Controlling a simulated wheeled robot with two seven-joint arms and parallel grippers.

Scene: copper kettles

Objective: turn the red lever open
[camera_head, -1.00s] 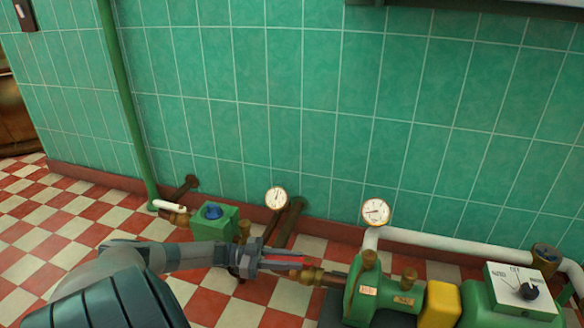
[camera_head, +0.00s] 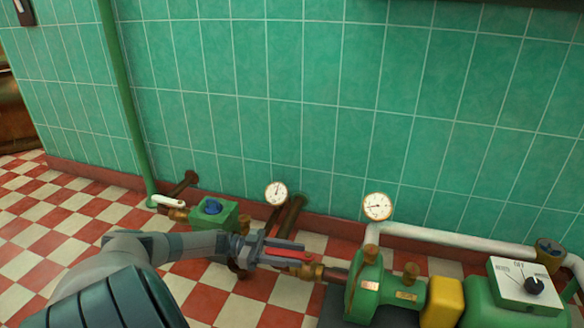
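The red lever (camera_head: 292,254) lies low in front of the wall, on a brass valve (camera_head: 310,271) in the pipe left of the green pump (camera_head: 372,287). It points to the left. My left gripper (camera_head: 285,253) comes in from the left, its two fingers along the lever, one on the far side and one on the near side. The fingers hide part of the lever. I cannot tell whether they press on it. My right gripper is not in view.
A green box with a blue knob (camera_head: 213,207) stands behind my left forearm. Two round gauges (camera_head: 276,193) (camera_head: 377,206) rise near the wall. A yellow block (camera_head: 442,302) and a white dial panel (camera_head: 524,285) are at right. Checkered floor (camera_head: 60,215) is free at left.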

